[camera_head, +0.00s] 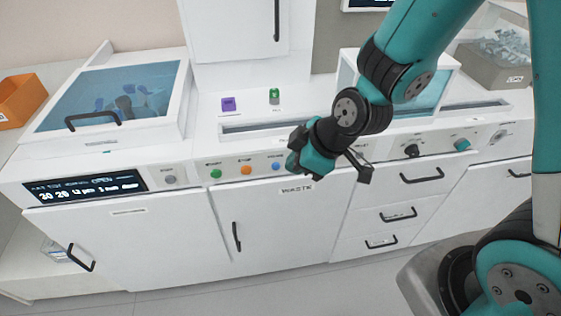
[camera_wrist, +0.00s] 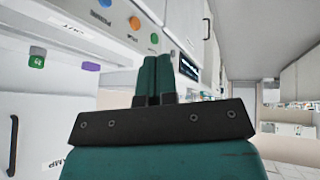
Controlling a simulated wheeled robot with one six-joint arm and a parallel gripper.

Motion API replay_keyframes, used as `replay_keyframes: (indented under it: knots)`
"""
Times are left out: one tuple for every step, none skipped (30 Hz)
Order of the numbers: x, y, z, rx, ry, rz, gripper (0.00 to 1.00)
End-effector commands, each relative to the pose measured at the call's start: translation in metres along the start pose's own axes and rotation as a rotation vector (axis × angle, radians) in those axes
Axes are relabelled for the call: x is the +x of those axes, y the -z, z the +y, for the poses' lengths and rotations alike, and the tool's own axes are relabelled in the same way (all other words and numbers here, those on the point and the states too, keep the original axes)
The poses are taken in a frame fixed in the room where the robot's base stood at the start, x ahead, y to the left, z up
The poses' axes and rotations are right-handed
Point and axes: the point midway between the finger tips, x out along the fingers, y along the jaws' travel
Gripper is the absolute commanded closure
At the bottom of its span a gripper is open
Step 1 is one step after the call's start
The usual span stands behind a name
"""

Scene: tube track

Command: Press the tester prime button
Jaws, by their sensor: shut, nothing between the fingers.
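The tester front panel carries a row of round buttons in the head view: green (camera_head: 216,174), orange (camera_head: 246,170) and blue (camera_head: 277,166). The labels above them are too small to read surely. The blue button is the rightmost and closest to my gripper (camera_head: 295,163). My gripper is shut and empty, just right of the blue button; I cannot tell whether they touch. In the wrist view, my shut teal fingers (camera_wrist: 158,72) point towards the panel, with the orange button (camera_wrist: 135,22) and green button (camera_wrist: 154,38) above them. The blue button (camera_wrist: 105,3) is at the top edge.
A grey button (camera_head: 170,180) and a dark display (camera_head: 85,190) are further left. A purple block (camera_head: 228,104) and a green item (camera_head: 274,96) stand on the worktop. Drawers with black handles (camera_head: 421,176) are to the right. The floor in front is clear.

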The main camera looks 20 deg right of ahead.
Motion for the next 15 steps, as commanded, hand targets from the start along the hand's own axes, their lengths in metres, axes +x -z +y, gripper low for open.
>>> replay_keyframes:
  knots:
    - [0.007, -0.007, 0.004, -0.045, -0.023, -0.007, 1.0]
    - [0.012, -0.011, 0.007, -0.076, -0.041, -0.008, 1.0]
    - [0.017, -0.017, 0.011, -0.115, -0.065, -0.01, 1.0]
    - [0.021, -0.02, 0.013, -0.142, -0.079, -0.013, 1.0]
    - [0.024, -0.023, 0.015, -0.166, -0.093, -0.015, 1.0]
    - [0.027, -0.027, 0.017, -0.194, -0.109, -0.018, 1.0]
    - [0.029, -0.029, 0.018, -0.212, -0.119, -0.02, 1.0]
    - [0.031, -0.031, 0.019, -0.227, -0.128, -0.021, 1.0]
    - [0.033, -0.033, 0.02, -0.243, -0.137, -0.024, 1.0]
    - [0.034, -0.034, 0.021, -0.253, -0.143, -0.025, 1.0]
    - [0.035, -0.035, 0.021, -0.261, -0.146, -0.026, 1.0]
    - [0.035, -0.036, 0.022, -0.267, -0.15, -0.027, 1.0]
    - [0.036, -0.036, 0.022, -0.269, -0.152, -0.027, 1.0]
    - [0.036, -0.036, 0.022, -0.271, -0.153, -0.027, 1.0]
    - [0.036, -0.036, 0.022, -0.271, -0.154, -0.027, 1.0]
